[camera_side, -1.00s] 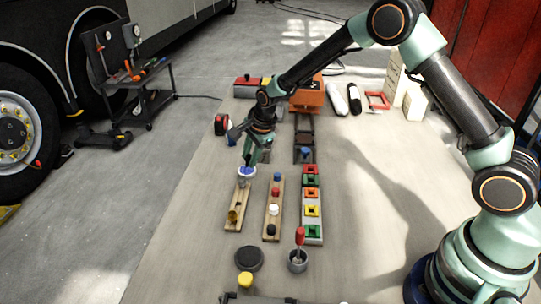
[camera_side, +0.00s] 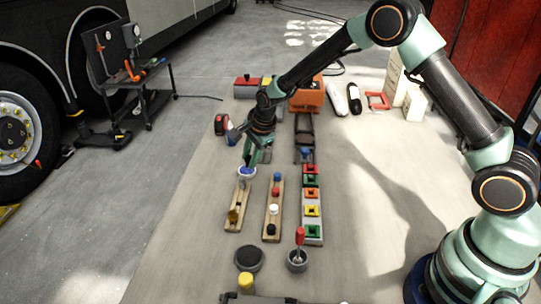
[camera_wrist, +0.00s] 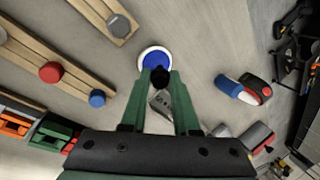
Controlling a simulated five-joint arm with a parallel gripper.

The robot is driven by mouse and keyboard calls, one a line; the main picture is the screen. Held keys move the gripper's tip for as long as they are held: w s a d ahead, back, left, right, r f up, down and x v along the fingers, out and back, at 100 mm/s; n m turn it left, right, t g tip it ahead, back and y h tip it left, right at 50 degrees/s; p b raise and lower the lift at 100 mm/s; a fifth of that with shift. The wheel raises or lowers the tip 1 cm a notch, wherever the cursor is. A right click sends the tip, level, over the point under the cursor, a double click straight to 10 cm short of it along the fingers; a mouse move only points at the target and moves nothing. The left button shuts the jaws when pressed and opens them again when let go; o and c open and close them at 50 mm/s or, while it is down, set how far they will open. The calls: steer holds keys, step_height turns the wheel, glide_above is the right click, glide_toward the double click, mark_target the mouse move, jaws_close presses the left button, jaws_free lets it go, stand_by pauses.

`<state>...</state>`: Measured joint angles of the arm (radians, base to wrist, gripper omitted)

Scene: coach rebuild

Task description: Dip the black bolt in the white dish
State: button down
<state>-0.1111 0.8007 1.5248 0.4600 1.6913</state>
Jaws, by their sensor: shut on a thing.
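My gripper (camera_wrist: 160,82) is shut on the black bolt (camera_wrist: 161,75), whose dark end shows between the green fingertips in the wrist view. The white dish (camera_wrist: 142,56) has a white rim and a blue inside, and lies just beyond the fingertips, with the bolt overlapping its near edge in that view. In the side view my gripper (camera_side: 247,163) points down at the white dish (camera_side: 247,178). The bolt's lower end is too small there to tell whether it touches the blue.
A wooden board (camera_side: 235,207) with a brass-coloured piece runs forward of the dish. Another board (camera_side: 278,205) carries several coloured knobs, and a rack (camera_side: 313,230) holds coloured square blocks. A red-and-black object (camera_side: 222,124) stands behind left. Bare tabletop lies left of the dish.

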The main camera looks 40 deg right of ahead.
steer(key=shift+f, duration=0.45)
stand_by(0.7)
steer(key=shift+r, duration=3.55)
